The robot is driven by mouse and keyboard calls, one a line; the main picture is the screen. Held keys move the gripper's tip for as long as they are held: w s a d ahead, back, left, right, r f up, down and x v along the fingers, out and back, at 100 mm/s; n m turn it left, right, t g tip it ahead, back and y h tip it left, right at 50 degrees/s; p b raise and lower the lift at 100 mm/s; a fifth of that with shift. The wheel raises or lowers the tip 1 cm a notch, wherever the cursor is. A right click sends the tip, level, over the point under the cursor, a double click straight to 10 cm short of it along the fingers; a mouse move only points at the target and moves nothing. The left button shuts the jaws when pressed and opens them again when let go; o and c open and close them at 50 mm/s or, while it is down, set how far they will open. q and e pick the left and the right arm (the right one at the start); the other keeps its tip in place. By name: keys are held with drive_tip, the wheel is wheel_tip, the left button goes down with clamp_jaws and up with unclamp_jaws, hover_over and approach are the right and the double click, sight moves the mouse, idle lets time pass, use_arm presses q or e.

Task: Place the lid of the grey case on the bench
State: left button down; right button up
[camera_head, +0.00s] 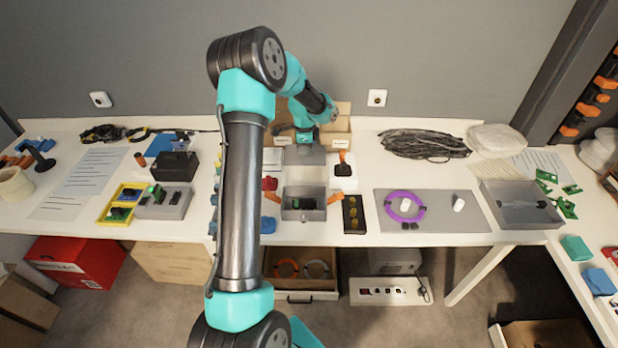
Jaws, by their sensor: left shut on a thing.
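The grey case (292,213) stands open on the white bench (340,231) near its front edge, with a dark part and a bit of green inside. A flat grey plate, which looks like its lid (305,157), is behind the case, in front of the cardboard boxes. My left gripper (305,136) reaches over from the front and is shut on the lid at its far side. The fingertips are small and partly hidden by my wrist. I cannot tell whether the lid touches the bench. My right gripper is not in view.
Open cardboard boxes (337,121) stand just behind the lid. A dark part on an orange-edged holder (343,170) is right of it. A black block with yellow rings (353,214) is right of the case. A grey mat (446,222) with a purple ring lies further right.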

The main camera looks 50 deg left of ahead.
use_arm(q)
drive_tip(key=shift+f, duration=0.1)
hover_over(306, 177)
drive_tip(key=shift+a+f, duration=0.1)
drive_tip(key=shift+f, duration=2.95)
drive_tip(key=shift+f, duration=1.85)
drive_tip(key=shift+f, duration=0.1)
drive_tip(key=c, duration=1.1)
unclamp_jaws()
drive_tip(key=shift+c, duration=0.2)
wheel_tip(306, 177, up, 12)
drive_tip(key=shift+r, duration=0.1)
